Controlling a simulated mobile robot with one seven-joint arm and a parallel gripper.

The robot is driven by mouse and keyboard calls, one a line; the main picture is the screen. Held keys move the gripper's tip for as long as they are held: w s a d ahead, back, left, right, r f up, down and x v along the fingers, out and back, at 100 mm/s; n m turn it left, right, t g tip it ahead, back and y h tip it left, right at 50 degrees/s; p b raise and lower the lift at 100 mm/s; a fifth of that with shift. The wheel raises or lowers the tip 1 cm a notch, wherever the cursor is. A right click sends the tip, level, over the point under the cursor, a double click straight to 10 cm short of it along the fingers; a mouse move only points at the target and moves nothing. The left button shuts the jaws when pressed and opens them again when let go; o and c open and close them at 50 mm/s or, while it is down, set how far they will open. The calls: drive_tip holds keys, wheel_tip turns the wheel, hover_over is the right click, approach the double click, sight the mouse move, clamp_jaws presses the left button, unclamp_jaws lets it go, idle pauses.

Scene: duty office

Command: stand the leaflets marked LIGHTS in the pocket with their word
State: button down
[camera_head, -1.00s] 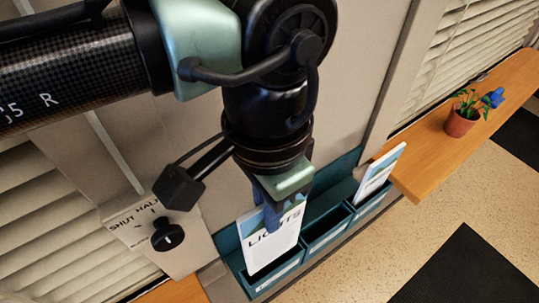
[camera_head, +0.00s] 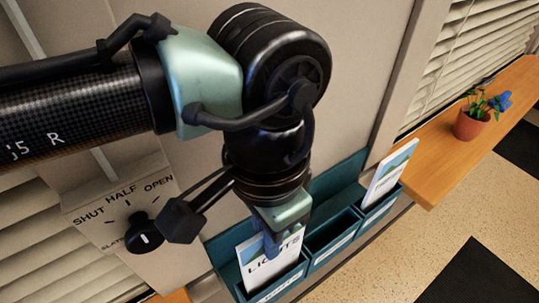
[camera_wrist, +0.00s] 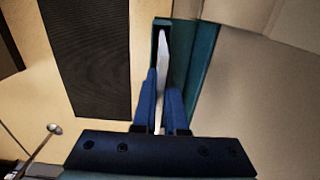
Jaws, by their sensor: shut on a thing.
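The leaflets marked LIGHTS (camera_head: 258,264) stand upright at the left pocket (camera_head: 278,288) of a teal wall rack, their lower part inside it behind its front wall. My gripper (camera_head: 272,240) is shut on their upper part from above. In the wrist view the blue fingers (camera_wrist: 164,110) pinch the white edge of the leaflets (camera_wrist: 161,72). The middle pocket (camera_head: 335,243) looks empty. Other leaflets (camera_head: 388,175) stand in the right pocket (camera_head: 383,208). The pocket labels are too small to read.
A dial panel (camera_head: 128,215) marked SHUT, HALF, OPEN is on the wall left of the rack. A wooden sill (camera_head: 438,160) with a potted blue flower (camera_head: 470,124) is at the right. Blinds hang behind. A dark mat (camera_head: 485,275) lies on the speckled floor.

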drive_tip(key=shift+f, duration=0.3)
drive_tip(key=c, duration=0.9)
unclamp_jaws()
drive_tip(key=shift+r, duration=0.1)
